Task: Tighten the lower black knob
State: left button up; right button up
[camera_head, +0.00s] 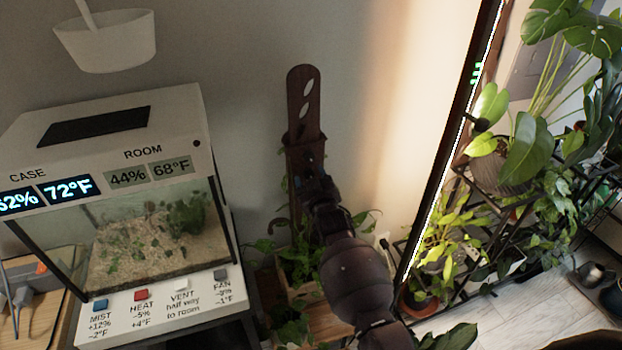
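A dark brown upright board (303,90) with light leaf-shaped openings stands against the wall in the middle of the view. It is set in or behind a second dark upright piece (293,170). My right arm rises from the bottom, and my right gripper (313,178) is at the front of this lower piece, dark against dark. I cannot make out its fingers or whether it touches anything. The lower black knob cannot be told apart here; the gripper and arm cover part of the upright. My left gripper is not in view.
A white terrarium case (180,100) with displays and labelled buttons stands at left. A white hanging pot (108,45) is above it. Potted plants (300,265) crowd around my arm. A lit frame edge (455,150) and a plant rack (500,180) stand at right.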

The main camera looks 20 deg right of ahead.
jog(key=s, duration=1)
jog(key=shift+s+f+p, duration=0.15)
jog(key=shift+s+p, duration=0.15)
jog(key=shift+s, duration=0.1)
jog(key=shift+a, duration=0.15)
jog(key=s+d+f+m+g, duration=0.1)
jog(key=s+f, duration=0.3)
jog(key=s, duration=0.4)
jog(key=s+d+f+m+g, duration=0.1)
jog(key=s+d+f+g, duration=0.2)
jog(key=s, duration=0.6)
jog(key=s+d+f+g, duration=0.2)
jog(key=s+d+f, duration=0.2)
jog(key=s, duration=0.5)
notch_tip(320, 180, down, 3)
jog(key=shift+r+m+g, duration=0.15)
jog(key=shift+m+g, duration=0.25)
